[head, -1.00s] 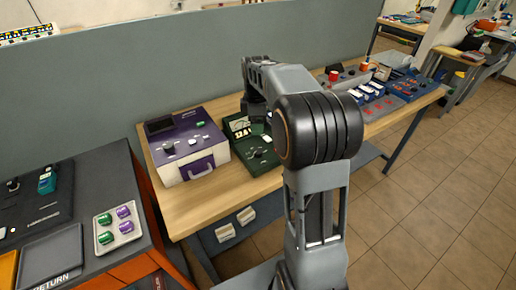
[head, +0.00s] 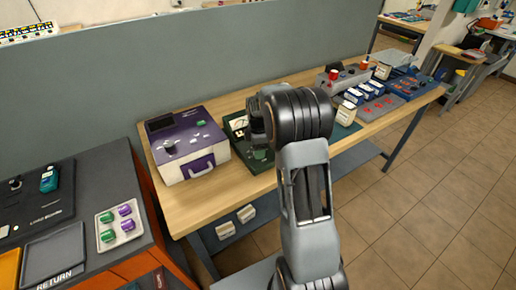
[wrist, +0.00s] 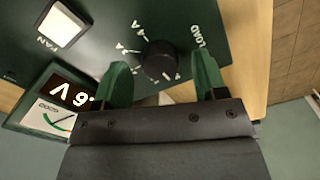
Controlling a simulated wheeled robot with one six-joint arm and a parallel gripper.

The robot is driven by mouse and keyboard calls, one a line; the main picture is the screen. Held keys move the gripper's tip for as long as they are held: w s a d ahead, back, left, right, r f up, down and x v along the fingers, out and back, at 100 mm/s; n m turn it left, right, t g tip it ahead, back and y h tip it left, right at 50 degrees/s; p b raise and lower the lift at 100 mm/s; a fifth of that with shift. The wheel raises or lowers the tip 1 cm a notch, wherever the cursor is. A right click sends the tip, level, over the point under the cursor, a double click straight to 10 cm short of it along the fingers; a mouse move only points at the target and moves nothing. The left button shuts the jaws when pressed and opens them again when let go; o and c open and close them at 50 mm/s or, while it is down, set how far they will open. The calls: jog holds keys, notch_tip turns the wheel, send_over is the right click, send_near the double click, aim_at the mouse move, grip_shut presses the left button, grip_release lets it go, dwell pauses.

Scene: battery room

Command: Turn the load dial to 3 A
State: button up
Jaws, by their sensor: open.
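The black round load dial (wrist: 160,60) sits on the dark green tester panel (wrist: 100,40) in the wrist view, with a LOAD label beside it and white scale marks around it. The marks are too small and turned to read its setting surely. My gripper (wrist: 162,80) is open, its two green fingers on either side of the dial. I cannot tell whether they touch it. In the head view the green tester (head: 233,120) stands on the wooden bench, mostly hidden by my arm; the dial is hidden there.
The tester also has a white FAN switch (wrist: 61,25), a lit display (wrist: 70,92) and a needle meter (wrist: 48,120). A purple and white case (head: 190,145) stands left of it. Blue and grey boxes (head: 375,100) stand to the right. A grey partition rises behind the bench.

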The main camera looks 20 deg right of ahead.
jog(key=shift+f, duration=0.4)
jog(key=c, duration=0.9)
